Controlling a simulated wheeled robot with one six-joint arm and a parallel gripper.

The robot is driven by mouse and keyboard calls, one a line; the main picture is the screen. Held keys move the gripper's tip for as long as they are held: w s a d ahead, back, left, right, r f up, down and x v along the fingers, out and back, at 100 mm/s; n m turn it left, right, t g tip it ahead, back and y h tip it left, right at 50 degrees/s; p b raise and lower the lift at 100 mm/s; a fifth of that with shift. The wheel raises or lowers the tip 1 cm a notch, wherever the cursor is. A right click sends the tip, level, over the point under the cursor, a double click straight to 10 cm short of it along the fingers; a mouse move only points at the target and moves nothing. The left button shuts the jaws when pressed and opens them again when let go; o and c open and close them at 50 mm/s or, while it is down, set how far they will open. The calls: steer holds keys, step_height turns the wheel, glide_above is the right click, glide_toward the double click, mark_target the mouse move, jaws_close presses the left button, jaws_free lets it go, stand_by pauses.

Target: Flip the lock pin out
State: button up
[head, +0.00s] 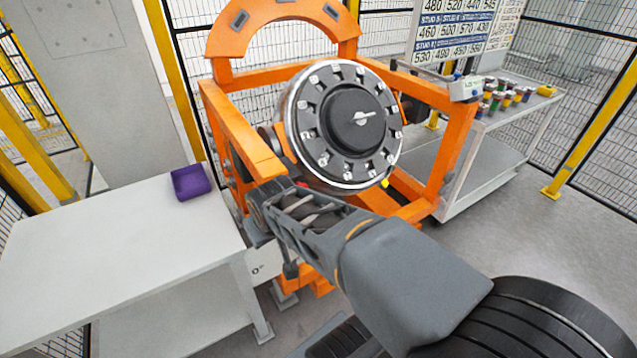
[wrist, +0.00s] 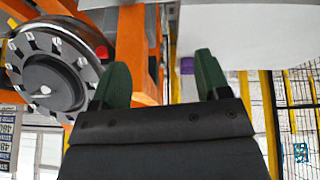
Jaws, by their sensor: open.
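The wheelset (head: 309,122) sits in the orange gantry frame (head: 228,122), with a dark hub (head: 350,132) that carries a small silver bar (head: 363,118). It also shows at the left of the wrist view (wrist: 45,72). I cannot tell the lock pin for certain. A small yellow piece (head: 385,183) is at the wheel's lower right, and a small red piece (wrist: 153,52) is on the frame in the wrist view. My gripper (wrist: 162,74) has two green fingers spread apart with nothing between them. In the head view my arm hides part of the lower frame.
A white table (head: 110,255) with a purple bin (head: 190,181) stands at the left. A grey cart (head: 500,140) with coloured pots stands at the right, below a number board (head: 462,32). Mesh fencing with yellow posts surrounds the cell. Grey floor is clear at the right.

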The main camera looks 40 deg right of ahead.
steer(key=w+d+f+m+t+h+p, duration=0.1)
steer(key=w+d+f+t, duration=0.1)
steer(key=w+d, duration=0.35)
steer(key=w+d+f+t+h+p, duration=0.1)
steer(key=w+d+f, duration=0.15)
steer(key=d, duration=0.55)
steer(key=t+y+p, duration=0.1)
steer(key=t, duration=0.4)
glide_toward(301, 187)
steer(key=x, duration=0.3)
steer(key=p+x, duration=0.1)
steer(key=x, duration=0.3)
steer(key=f+p+x, duration=0.1)
steer(key=x, duration=0.3)
steer(key=shift+s+d+f, duration=0.15)
steer(key=shift+d, duration=0.2)
